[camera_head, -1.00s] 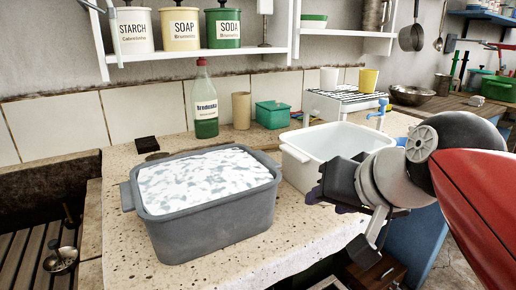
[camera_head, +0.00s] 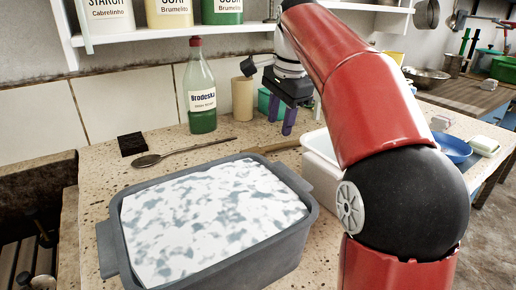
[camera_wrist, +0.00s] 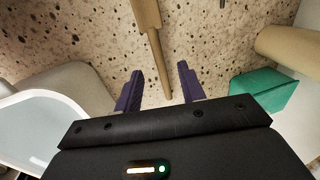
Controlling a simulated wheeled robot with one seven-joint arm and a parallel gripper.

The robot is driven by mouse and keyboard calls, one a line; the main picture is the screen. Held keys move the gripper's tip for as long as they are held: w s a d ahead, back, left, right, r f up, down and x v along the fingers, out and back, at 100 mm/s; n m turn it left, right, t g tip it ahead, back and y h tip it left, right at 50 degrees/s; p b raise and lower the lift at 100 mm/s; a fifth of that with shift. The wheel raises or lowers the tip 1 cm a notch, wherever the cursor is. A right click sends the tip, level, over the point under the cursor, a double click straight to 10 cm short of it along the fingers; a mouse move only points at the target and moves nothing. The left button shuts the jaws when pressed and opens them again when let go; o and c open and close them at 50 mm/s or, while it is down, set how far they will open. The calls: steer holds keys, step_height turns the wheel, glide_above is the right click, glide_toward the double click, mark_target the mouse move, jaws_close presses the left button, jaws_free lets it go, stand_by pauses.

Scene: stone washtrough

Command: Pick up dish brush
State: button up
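A wooden handle, seemingly the dish brush (camera_head: 277,147), lies on the speckled stone top behind the grey tub. In the wrist view the wooden piece (camera_wrist: 150,40) runs from the top edge down towards the gap between my fingers, wide above and thin below. Its bristles cannot be made out. My gripper (camera_head: 281,120) points down above the counter, near the handle and in front of the green box. In the wrist view my gripper (camera_wrist: 158,90) has its two purple fingers apart with nothing held between them. The fingers look still above the handle.
The grey tub (camera_head: 290,240) of foamy water fills the front. A white basin (camera_wrist: 30,125) is at the left of the wrist view; a green box (camera_wrist: 265,100) and tan cylinder (camera_wrist: 290,45) are at its right.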

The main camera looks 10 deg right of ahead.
mark_target(276, 145)
steer(key=f, duration=0.2)
steer(key=f+b, duration=0.1)
steer(key=f, duration=0.3)
steer(key=shift+w+a+f, duration=0.2)
steer(key=shift+w+f, duration=0.05)
steer(key=shift+w, duration=0.15)
steer(key=shift+w, duration=0.1)
jaws_close()
